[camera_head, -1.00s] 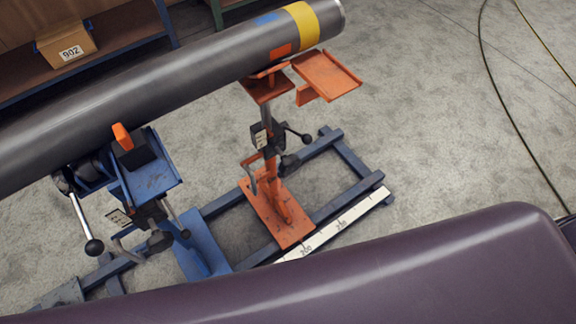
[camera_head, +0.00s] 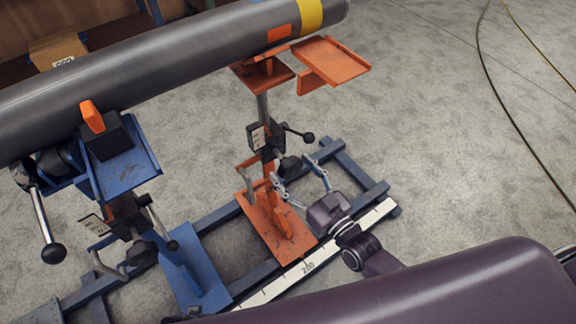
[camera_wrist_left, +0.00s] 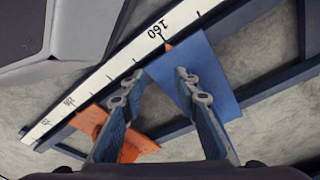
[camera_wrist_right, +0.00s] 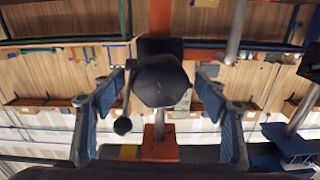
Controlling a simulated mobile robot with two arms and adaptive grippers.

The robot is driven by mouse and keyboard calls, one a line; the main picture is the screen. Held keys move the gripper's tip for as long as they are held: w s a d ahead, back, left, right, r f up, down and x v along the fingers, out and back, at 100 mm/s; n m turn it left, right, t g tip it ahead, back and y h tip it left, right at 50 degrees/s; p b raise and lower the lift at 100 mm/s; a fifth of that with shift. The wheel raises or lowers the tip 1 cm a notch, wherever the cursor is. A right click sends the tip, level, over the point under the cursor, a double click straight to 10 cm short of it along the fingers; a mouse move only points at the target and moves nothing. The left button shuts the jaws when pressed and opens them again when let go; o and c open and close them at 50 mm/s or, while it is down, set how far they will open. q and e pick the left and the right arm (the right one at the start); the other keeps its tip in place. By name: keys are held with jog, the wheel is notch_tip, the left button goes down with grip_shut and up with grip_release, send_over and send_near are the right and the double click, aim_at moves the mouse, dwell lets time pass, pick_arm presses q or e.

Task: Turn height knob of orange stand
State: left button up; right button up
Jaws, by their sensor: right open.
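The orange stand (camera_head: 280,225) stands on the blue rail frame, with a black clamp block (camera_head: 262,140) on its column. A dark height knob (camera_head: 290,166) sticks out low on that block. My right gripper (camera_head: 294,170) reaches in from the lower right, its open fingers pointing at the knob. In the right wrist view the knob (camera_wrist_right: 160,80) sits between the spread fingers of the right gripper (camera_wrist_right: 160,88), with visible gaps on both sides. My left gripper (camera_wrist_left: 158,80) is open and empty in its wrist view, above the rail, and is out of the head view.
A black ball lever (camera_head: 308,137) juts from the clamp, close above the knob. A grey pipe (camera_head: 180,65) lies across the stands. The blue stand (camera_head: 130,170) is at left. A white scale (camera_head: 330,250) runs along the rail.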

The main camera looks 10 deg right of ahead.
pick_arm(q)
jog(key=shift+w+r, duration=0.35)
jog(key=shift+r, duration=0.05)
pick_arm(e)
jog(key=shift+x, duration=1.15)
jog(key=c, duration=1.2)
pick_arm(q)
jog(key=shift+s, duration=0.1)
jog(key=shift+s+f, duration=0.1)
